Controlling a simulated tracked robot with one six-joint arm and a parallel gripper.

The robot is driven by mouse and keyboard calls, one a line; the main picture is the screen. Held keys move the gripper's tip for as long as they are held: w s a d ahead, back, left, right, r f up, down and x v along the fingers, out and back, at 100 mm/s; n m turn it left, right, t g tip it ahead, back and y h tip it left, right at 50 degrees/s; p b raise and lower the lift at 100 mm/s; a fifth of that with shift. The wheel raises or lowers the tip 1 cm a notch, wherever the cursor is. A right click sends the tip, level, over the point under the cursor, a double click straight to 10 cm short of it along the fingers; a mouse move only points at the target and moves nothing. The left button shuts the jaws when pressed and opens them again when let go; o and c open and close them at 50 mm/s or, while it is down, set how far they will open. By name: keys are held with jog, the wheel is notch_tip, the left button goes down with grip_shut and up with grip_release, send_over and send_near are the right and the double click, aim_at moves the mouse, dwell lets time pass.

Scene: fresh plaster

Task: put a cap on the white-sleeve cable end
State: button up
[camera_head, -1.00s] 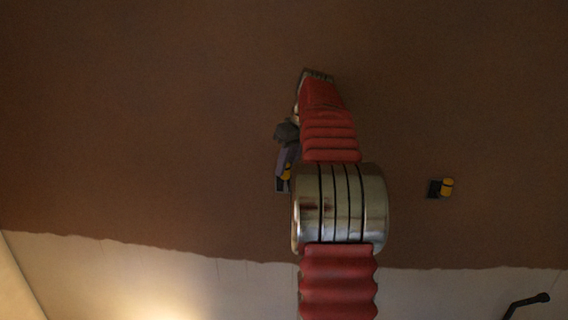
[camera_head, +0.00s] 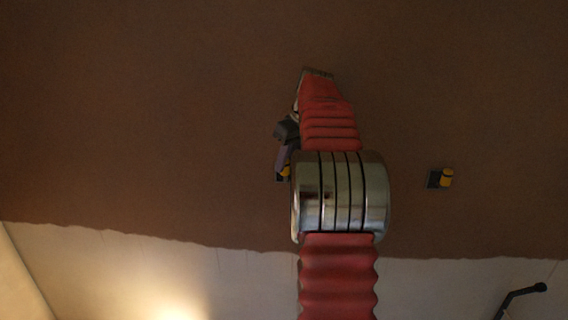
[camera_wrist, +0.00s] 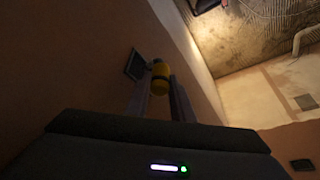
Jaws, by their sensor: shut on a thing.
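My gripper (camera_head: 286,150) is beside the brown wall, partly hidden behind my red arm. In the wrist view its two fingers (camera_wrist: 160,88) are shut on a yellow cylinder with a dark band, which looks like a cap (camera_wrist: 159,72). A little yellow also shows at the gripper in the head view (camera_head: 285,170). A dark square box (camera_wrist: 136,64) on the wall lies just left of the held cap in the wrist view. I cannot tell whether they touch. No white-sleeve cable end can be made out.
The brown plaster (camera_head: 150,120) ends in a wavy lower edge above a pale strip. A dark bent rod (camera_head: 522,293) shows at lower right.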

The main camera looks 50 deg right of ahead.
jog(key=shift+f, duration=0.4)
jog(key=o, duration=1.1)
jog(key=shift+r, duration=0.1)
jog(key=v, duration=1.3)
jog(key=shift+s+r, duration=0.15)
jog(key=shift+r, duration=0.05)
